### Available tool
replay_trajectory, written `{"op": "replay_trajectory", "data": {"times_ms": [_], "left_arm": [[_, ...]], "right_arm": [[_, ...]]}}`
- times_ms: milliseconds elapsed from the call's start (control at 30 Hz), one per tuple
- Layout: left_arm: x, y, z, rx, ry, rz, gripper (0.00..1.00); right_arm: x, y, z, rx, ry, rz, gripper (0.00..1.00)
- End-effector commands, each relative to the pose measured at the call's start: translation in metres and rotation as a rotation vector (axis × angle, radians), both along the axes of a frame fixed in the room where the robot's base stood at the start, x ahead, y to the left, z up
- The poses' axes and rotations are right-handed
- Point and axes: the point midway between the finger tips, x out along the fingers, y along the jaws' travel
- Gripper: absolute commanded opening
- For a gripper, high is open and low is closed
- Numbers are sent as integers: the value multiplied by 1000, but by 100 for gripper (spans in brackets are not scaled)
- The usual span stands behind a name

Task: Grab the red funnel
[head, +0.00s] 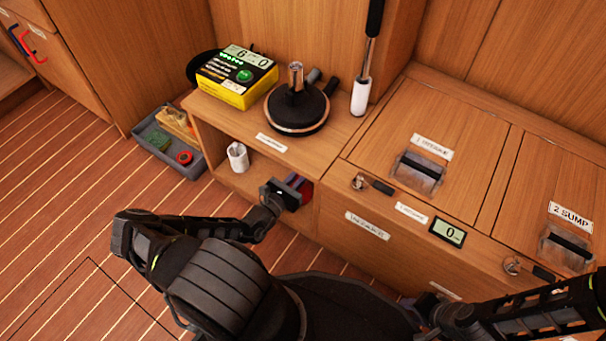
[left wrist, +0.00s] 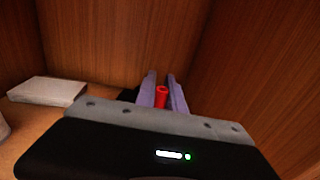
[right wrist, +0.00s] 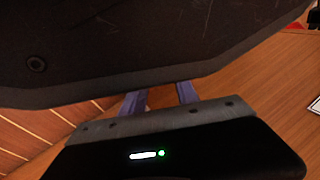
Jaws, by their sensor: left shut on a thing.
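The red funnel (left wrist: 162,97) shows as a narrow red spout between the purple finger pads of my left gripper (left wrist: 161,92). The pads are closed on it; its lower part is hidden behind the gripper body. In the head view my left gripper (head: 293,188) reaches into the right end of the open lower shelf, and a bit of red (head: 306,190) shows beside its fingers. My right gripper (right wrist: 159,97) has its fingers apart with nothing between them, close to a large dark surface in the right wrist view.
A white roll (head: 237,157) stands left in the shelf (head: 222,176), and a pale flat box (left wrist: 47,91) lies deeper inside. On top are a yellow box (head: 232,92) and a round black device (head: 297,110). A grey bin (head: 190,166) sits on the floor.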

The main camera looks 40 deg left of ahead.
Motion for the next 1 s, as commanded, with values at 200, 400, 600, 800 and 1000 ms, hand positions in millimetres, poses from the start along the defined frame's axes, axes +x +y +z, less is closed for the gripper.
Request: {"op": "replay_trajectory", "data": {"times_ms": [200, 400, 600, 800, 1000], "left_arm": [[0, 0, 50, 1, -1, -1, 0], [0, 0, 65, 0, 0, 0, 0], [0, 0, 64, 0, 0, 0, 0], [0, 0, 64, 0, 0, 0, 0], [0, 0, 64, 0, 0, 0, 0]], "right_arm": [[-6, 2, 31, -5, 4, 5, 36], [-7, 1, 39, -3, 10, 7, 36], [-7, 1, 38, -3, 10, 7, 36], [-7, 1, 38, -3, 10, 7, 36], [-7, 1, 38, -4, 9, 7, 36]]}}
